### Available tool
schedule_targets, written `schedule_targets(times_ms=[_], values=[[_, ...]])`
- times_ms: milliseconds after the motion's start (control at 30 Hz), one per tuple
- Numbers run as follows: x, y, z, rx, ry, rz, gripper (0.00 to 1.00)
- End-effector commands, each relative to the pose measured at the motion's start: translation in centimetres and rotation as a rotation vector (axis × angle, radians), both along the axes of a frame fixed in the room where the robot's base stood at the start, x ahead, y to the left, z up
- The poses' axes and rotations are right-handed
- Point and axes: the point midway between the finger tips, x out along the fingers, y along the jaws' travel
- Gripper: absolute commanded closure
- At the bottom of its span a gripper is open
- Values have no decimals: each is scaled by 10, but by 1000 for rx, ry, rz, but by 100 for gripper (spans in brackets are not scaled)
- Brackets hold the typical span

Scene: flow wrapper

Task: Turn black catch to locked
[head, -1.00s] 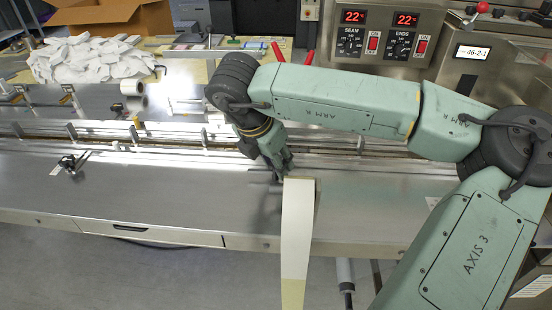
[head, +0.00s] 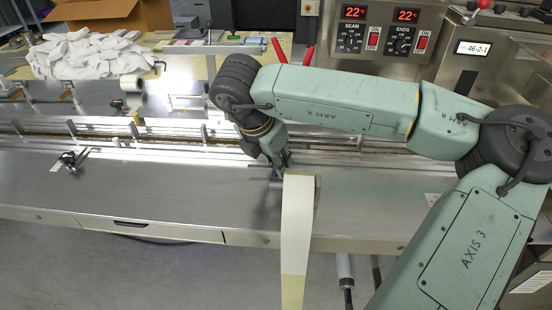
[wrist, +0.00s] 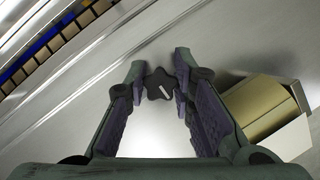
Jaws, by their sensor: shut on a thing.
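The black catch (wrist: 160,84) shows in the wrist view as a lobed knob with a white mark on its face. The mark lies on a slant. My gripper (wrist: 159,70) has its two fingers on either side of the knob and is shut on it. In the head view my gripper (head: 277,167) points down at the metal table, just behind a pale upright strip. There the knob is hidden or too small to make out. I see no lettering for locked or unlocked near it.
A pale strip (head: 297,225) stands close to my gripper; in the wrist view a box with a gold top (wrist: 262,108) is right of the fingers. A rail with tan blocks (wrist: 55,45) runs at upper left. A black clamp (head: 70,159) sits on the left of the table.

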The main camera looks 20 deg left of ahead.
Motion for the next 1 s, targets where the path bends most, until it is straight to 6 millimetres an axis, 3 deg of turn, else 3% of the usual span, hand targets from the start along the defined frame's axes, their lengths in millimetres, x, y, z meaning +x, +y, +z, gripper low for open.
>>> schedule_targets(times_ms=[467,1000], values=[[0,0,-8,2,-4,144,100],[0,1,-4,4,-2,637,100]])
